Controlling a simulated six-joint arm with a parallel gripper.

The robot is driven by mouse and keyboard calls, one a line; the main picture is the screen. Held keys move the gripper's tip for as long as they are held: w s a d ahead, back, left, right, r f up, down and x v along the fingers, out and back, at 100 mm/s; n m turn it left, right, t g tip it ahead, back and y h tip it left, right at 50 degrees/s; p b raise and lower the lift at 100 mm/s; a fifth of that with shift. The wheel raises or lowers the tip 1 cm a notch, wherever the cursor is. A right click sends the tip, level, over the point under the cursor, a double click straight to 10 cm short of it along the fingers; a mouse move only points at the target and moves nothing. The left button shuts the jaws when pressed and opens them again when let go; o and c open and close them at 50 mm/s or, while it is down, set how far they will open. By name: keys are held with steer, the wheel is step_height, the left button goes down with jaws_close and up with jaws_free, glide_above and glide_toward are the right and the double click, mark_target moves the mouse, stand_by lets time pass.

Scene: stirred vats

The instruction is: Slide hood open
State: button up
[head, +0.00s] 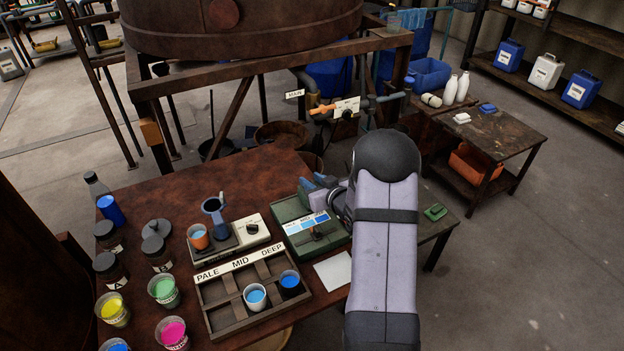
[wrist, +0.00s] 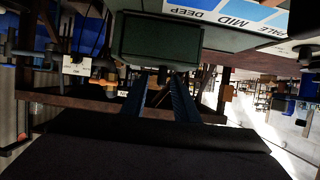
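A green box (head: 290,208), which seems to be the hood's housing, sits on the rusty table. A PALE, MID, DEEP colour chart (head: 307,222) in blue shades lies on it. In the wrist view the scene is upside down; a dark green block (wrist: 160,40) stands just past my fingertips, and the chart (wrist: 232,12) shows behind it. My gripper (wrist: 162,78) has its two blue fingers apart with nothing between them. In the head view my gripper (head: 318,182) is at the box's back right; my arm hides part of the box. I cannot tell whether the fingers touch it.
A wooden tray (head: 225,315) marked PALE, MID, DEEP holds two cups of blue. A small device (head: 238,238) with an orange cup stands left of the box. Jars and paint cups crowd the table's left. A valve pipe (head: 345,107) and vat frame stand behind.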

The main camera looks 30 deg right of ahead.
steer(key=shift+w, duration=0.2)
jaws_close()
steer(key=shift+f, duration=0.1)
stand_by(1.3)
